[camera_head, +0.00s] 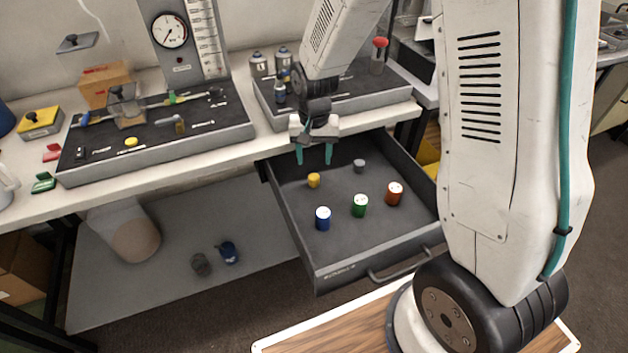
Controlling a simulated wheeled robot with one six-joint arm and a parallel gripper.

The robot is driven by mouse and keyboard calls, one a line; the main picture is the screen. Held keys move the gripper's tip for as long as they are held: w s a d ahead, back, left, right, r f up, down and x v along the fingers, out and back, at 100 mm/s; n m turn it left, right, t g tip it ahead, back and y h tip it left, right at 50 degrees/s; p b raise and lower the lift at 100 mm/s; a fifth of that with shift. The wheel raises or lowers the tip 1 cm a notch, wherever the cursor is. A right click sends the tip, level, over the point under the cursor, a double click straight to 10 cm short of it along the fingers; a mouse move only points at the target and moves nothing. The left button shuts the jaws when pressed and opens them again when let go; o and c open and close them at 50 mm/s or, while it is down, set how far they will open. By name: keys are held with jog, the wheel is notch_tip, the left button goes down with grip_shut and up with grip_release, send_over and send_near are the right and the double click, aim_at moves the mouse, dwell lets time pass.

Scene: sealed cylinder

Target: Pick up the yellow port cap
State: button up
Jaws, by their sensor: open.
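A small yellow port cap (314,180) stands in the back left part of the open drawer (340,275). My gripper (314,156) points down above the drawer's back, with its two teal fingers apart and nothing between them. The fingertips appear just above and close to the yellow cap in the picture; the exact height gap is hard to tell. Another small yellow piece (131,142) lies on the dark panel on the bench at the left.
The drawer also holds a small grey cap (359,166), a blue cylinder (323,218), a green cylinder (360,205) and an orange-red cylinder (394,194). The bench edge (215,154) and a second dark panel (345,97) lie behind the drawer. The drawer's front left floor is clear.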

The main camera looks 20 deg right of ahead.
aim_at(314, 176)
notch_tip(314, 176, down, 8)
jog(key=shift+r, duration=0.1)
grip_shut()
dwell(0.4)
